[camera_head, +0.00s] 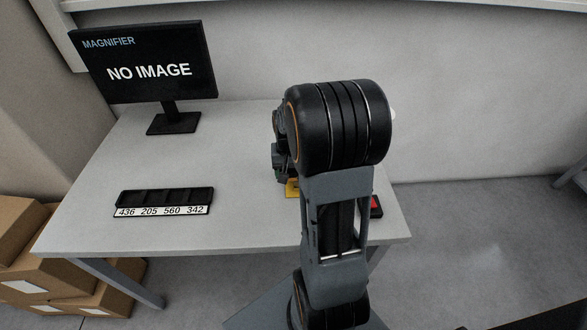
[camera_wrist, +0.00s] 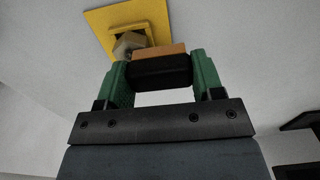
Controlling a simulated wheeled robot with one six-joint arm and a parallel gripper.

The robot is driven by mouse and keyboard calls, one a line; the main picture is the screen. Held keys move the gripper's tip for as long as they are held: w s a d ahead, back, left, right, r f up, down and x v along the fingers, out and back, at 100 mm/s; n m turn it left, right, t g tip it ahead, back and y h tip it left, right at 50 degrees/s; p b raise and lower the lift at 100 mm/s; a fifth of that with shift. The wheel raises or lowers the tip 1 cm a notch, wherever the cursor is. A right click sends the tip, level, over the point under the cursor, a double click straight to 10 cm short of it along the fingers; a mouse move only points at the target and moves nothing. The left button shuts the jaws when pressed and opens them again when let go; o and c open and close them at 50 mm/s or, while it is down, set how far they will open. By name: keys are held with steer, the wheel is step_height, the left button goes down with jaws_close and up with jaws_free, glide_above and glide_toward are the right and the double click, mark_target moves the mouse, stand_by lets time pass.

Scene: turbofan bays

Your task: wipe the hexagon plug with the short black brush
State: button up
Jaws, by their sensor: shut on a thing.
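My gripper (camera_wrist: 162,72) has green fingers shut on the short black brush (camera_wrist: 160,72), a black block with an orange-brown strip along its far side. The hexagon plug (camera_wrist: 128,43), a small grey-tan block, sits in a square yellow holder on a yellow plate (camera_wrist: 103,22). In the wrist view the brush is just right of and below the plug, overlapping its near edge; I cannot tell whether they touch. In the head view my arm hides the plug and the brush; only a corner of the yellow plate (camera_head: 292,189) shows.
A black tray (camera_head: 165,197) with compartments and a number strip lies on the white table (camera_head: 235,215). A monitor (camera_head: 145,62) reading "NO IMAGE" stands at back left. A red and black item (camera_head: 376,206) shows at the table's right. Cardboard boxes (camera_head: 20,265) are at left.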

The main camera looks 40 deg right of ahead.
step_height(320, 180, up, 3)
steer(key=shift+s+r+p, duration=0.1)
steer(key=shift+s+p, duration=0.05)
steer(key=shift+p, duration=0.45)
step_height(320, 180, up, 5)
steer(key=p, duration=0.4)
steer(key=shift+f, duration=0.2)
